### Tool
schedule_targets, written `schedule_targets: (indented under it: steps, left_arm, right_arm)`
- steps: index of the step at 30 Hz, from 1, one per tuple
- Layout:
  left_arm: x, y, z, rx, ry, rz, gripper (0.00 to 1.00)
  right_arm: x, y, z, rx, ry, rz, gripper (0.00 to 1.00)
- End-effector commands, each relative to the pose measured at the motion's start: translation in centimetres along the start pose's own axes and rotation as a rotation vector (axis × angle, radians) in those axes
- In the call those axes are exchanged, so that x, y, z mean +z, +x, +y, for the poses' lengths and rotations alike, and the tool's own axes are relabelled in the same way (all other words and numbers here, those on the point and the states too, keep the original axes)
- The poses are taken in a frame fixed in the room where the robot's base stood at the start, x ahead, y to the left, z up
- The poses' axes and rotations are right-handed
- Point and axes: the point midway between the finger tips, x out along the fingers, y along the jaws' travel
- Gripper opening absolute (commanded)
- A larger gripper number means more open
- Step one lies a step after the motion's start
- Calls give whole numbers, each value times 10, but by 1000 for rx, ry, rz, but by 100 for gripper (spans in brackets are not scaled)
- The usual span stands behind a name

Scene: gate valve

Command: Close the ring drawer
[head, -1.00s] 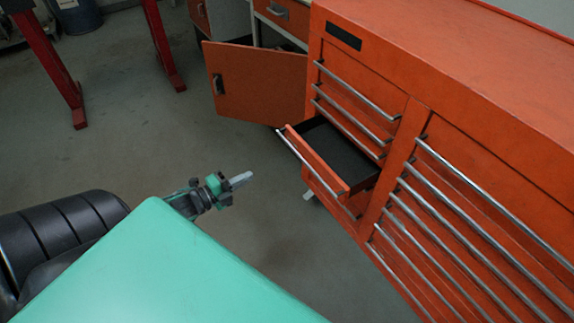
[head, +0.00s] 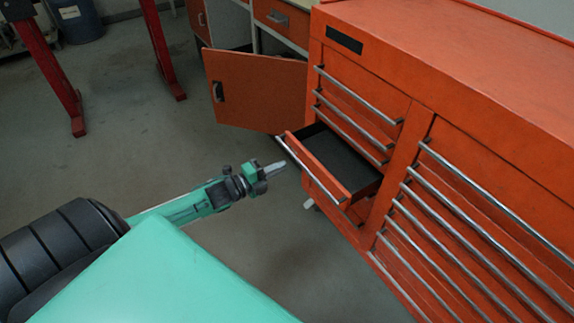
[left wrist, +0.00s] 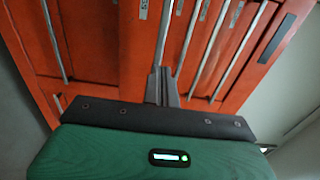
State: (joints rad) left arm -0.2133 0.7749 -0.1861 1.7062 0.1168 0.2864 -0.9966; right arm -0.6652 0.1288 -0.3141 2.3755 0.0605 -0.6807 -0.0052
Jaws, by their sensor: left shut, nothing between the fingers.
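The orange tool cabinet (head: 430,75) stands at the right. One drawer (head: 325,170) in its left column is pulled out, with a silver bar handle (head: 303,163) and a dark, empty-looking interior. The other drawers look closed. I cannot read which drawer is the ring drawer. My left gripper (head: 281,168) is shut and empty, just left of the open drawer's front, close to its handle. Whether it touches is unclear. In the left wrist view, the gripper's fingers (left wrist: 162,85) point at the orange drawer fronts and silver handles. My right gripper is not in view.
An orange cupboard door (head: 255,90) hangs open behind the drawer, left of the cabinet. Red posts (head: 45,75) and a blue barrel (head: 75,20) stand at the far left. The floor left of the drawer is clear.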

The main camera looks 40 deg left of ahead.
Motion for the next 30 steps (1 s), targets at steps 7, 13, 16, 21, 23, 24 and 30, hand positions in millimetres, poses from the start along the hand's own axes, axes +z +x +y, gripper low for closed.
schedule_targets:
  steps: [7, 13, 16, 21, 23, 24, 30]
  left_arm:
    - [0, 26, 0, -1, 1, 0, 0]
    - [0, 33, 0, 0, 1, -1, 0]
    - [0, 34, 0, 1, 0, 0, 0]
    - [0, 33, 0, 0, 0, 0, 0]
    - [0, 34, 0, 0, 0, 0, 0]
    - [0, 34, 0, 0, 0, 0, 0]
    - [1, 56, 0, -4, 1, 0, 0]
  right_arm:
    - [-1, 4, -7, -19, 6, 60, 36]
    - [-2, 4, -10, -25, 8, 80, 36]
    - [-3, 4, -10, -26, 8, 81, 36]
    - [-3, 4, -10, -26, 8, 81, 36]
    - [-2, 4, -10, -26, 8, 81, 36]
    - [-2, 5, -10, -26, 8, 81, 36]
    - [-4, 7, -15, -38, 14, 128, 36]
